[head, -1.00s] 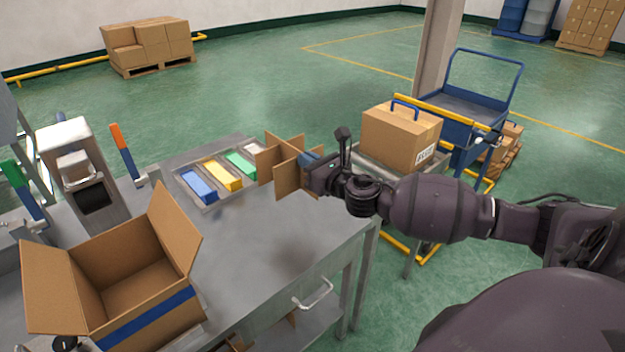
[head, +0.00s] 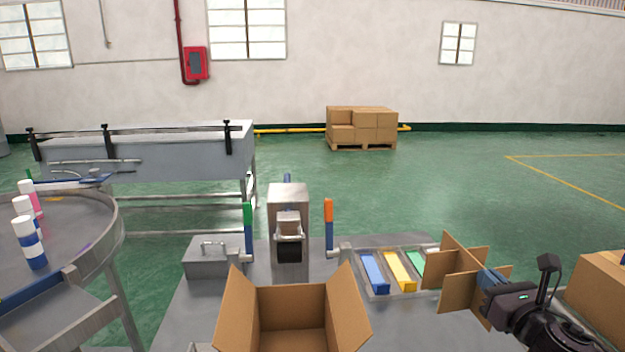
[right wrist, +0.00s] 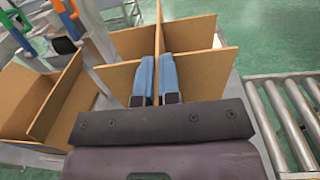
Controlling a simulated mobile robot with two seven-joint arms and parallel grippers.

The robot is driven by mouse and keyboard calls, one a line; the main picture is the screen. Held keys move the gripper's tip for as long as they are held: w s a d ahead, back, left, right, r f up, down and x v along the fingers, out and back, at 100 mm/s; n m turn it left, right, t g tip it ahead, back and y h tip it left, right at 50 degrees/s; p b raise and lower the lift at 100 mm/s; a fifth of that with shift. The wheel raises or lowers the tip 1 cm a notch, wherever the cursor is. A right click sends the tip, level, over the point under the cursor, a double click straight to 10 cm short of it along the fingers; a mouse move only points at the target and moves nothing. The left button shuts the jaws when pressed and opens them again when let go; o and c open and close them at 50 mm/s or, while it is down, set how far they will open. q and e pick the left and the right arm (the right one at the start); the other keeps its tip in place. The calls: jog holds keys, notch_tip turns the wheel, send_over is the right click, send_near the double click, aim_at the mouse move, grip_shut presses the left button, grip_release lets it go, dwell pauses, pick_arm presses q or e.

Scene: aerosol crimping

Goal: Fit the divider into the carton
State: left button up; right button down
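The divider (head: 458,262) is a cross of brown cardboard panels, upright at the right of the head view. My right gripper (head: 487,281) is shut on one of its panels and holds it up near the table's right side. In the right wrist view the two blue fingertips (right wrist: 154,78) pinch a panel of the divider (right wrist: 190,45) between them. The carton (head: 292,318) stands open on the table at the bottom middle, flaps spread, inside visible and empty in its shown part. It also shows at the left of the right wrist view (right wrist: 50,100). My left gripper is out of view.
A tray with blue, yellow and green blocks (head: 399,270) lies between carton and divider. A crimping machine (head: 289,215) with green and orange handles stands behind the carton. A closed box (head: 600,285) is at far right.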

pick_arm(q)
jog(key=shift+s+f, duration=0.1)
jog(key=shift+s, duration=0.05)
pick_arm(e)
jog(key=s+a+f+h, duration=0.1)
jog(key=s+a+f, duration=0.3)
jog(key=a, duration=0.2)
jog(key=s+a+f+m+h, duration=0.1)
jog(key=s+a+f, duration=0.3)
jog(key=a, duration=0.3)
jog(key=shift+s+f, duration=0.15)
jog(key=shift+s, duration=0.65)
